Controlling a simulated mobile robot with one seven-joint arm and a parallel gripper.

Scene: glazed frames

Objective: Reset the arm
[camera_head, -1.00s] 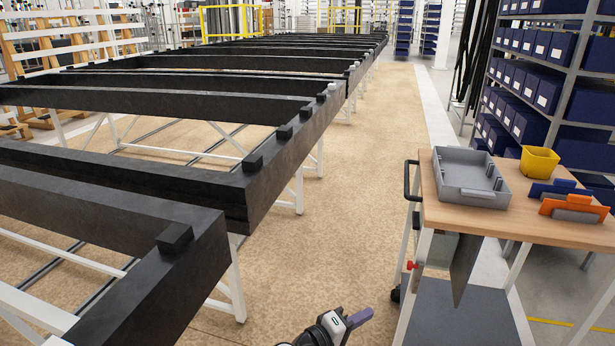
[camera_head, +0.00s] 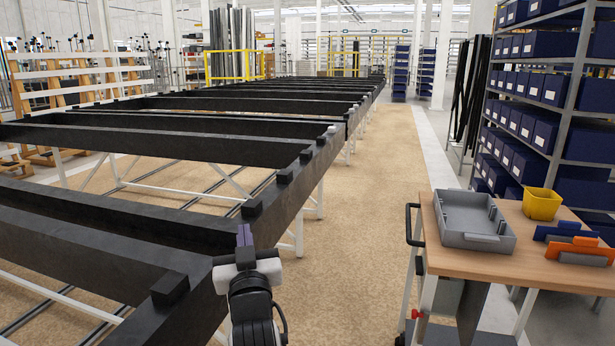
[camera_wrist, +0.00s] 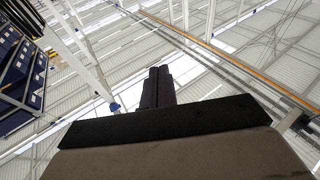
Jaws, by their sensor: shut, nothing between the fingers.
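My gripper (camera_head: 244,236) shows at the lower middle of the head view, raised and pointing up, with its purple-grey fingers together and nothing between them. In the picture it overlaps the near edge of the long black frame table (camera_head: 205,228); I cannot tell the gap between them. In the wrist view my gripper's dark fingers (camera_wrist: 158,74) stand side by side, shut, against the ceiling.
A wooden-topped cart (camera_head: 480,265) stands at the right with a grey tray (camera_head: 482,240), a yellow bin (camera_head: 541,204) and blue and orange tools (camera_head: 580,246). Shelves of blue boxes (camera_head: 535,90) are behind it. The tan floor aisle (camera_head: 365,225) is clear.

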